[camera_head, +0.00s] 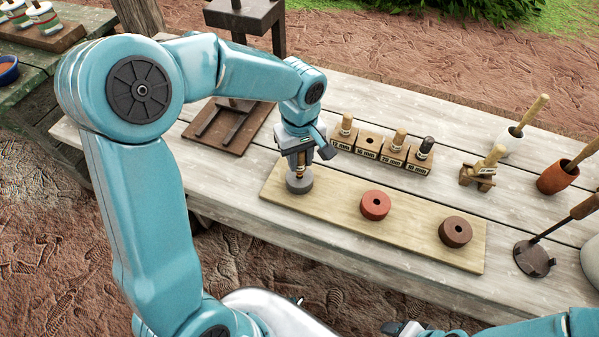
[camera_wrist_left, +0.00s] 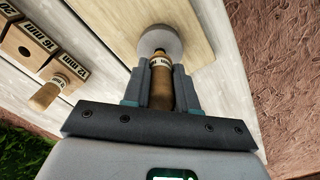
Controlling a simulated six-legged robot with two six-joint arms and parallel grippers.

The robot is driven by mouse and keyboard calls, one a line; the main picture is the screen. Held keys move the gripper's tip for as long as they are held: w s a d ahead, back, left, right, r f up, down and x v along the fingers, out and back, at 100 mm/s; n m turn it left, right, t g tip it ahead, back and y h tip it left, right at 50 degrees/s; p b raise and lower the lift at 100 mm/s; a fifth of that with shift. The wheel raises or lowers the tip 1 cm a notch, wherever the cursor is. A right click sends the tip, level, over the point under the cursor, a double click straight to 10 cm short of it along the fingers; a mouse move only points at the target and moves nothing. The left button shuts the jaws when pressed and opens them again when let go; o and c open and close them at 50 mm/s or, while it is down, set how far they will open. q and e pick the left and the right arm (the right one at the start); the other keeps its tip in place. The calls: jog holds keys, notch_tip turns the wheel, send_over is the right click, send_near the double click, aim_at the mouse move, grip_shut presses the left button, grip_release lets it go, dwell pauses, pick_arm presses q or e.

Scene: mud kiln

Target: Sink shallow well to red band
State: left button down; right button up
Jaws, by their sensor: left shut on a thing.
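My left gripper (camera_head: 299,158) is shut on a wooden tool (camera_wrist_left: 161,85), a round peg with a pale band near its lower end. The tool points down at the grey disc (camera_head: 299,185), and its lower end meets the middle of the disc's top. I cannot tell how deep it goes in. No red band is clear on it. The disc also shows in the left wrist view (camera_wrist_left: 174,44). A red disc (camera_head: 375,205) and a brown disc (camera_head: 456,232), each with a centre hole, sit along the same board (camera_head: 330,215). My right gripper (camera_head: 402,328) is barely in view at the bottom edge.
A labelled wooden rack (camera_head: 382,155) stands behind the board; its 16 mm hole is empty and its other places hold pegs. A small wooden stand (camera_head: 483,170), a clay cup (camera_head: 557,178) and a dark-footed tool (camera_head: 534,259) stand to the right. A dark stand (camera_head: 228,130) is behind left.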

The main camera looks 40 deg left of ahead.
pick_arm(q)
jog(key=shift+r+p, duration=1.85)
jog(key=shift+r, duration=1)
